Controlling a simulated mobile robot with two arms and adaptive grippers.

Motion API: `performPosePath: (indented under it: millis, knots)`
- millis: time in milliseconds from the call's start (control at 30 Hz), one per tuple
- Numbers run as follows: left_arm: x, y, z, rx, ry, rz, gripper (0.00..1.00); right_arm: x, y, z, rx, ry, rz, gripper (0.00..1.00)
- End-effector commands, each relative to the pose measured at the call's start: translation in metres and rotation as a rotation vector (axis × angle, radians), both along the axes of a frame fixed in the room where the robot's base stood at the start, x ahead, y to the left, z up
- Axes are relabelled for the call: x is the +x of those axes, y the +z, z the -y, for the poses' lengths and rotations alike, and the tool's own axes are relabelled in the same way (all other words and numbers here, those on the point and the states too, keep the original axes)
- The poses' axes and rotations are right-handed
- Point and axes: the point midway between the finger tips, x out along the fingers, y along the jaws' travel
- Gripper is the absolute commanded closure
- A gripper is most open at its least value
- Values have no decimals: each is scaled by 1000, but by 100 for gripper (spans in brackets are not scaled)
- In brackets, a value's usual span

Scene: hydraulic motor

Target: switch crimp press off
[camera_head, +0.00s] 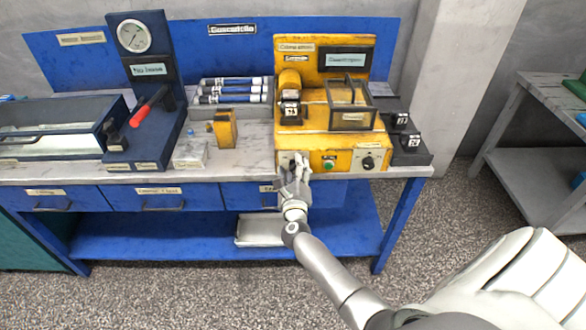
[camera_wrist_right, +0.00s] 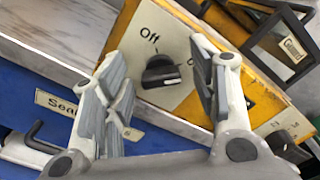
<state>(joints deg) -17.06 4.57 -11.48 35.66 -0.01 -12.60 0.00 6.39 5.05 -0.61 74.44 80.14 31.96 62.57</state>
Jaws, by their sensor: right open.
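The yellow crimp press (camera_head: 318,118) stands at the right end of the bench. In the right wrist view, its front has a pale plate with a black rotary switch (camera_wrist_right: 160,72). "Off" is printed at the switch's upper left, and a partly hidden label starting with "O" is at its right. The switch's white mark points right, toward that label. My right gripper (camera_head: 294,168) is open in front of the press's left front plate and covers most of it in the head view. In the wrist view the gripper (camera_wrist_right: 157,58) has the switch between its spread fingers; contact cannot be told.
A green button (camera_head: 329,163) and another black knob (camera_head: 367,162) are on the same front. Black blocks (camera_head: 408,145) stand to the right, a tray of cylinders (camera_head: 232,97) to the left. Blue drawers (camera_head: 160,198) lie below the bench top.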

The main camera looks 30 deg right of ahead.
Motion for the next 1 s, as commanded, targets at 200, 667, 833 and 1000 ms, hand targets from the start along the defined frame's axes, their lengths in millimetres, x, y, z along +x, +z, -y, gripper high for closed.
performPosePath:
  millis: [200,667,833,1000]
  knots:
    - [-1,0,0,0,0,-1,60,3,0,2,0,1,-1,46]
    - [-3,0,-1,1,0,-5,60,2,0,1,0,1,-1,91]
    - [-4,0,-1,1,0,-6,60,2,0,1,-6,1,-5,92]
    - [-4,3,-1,1,0,-6,60,2,0,1,-42,0,-27,92]
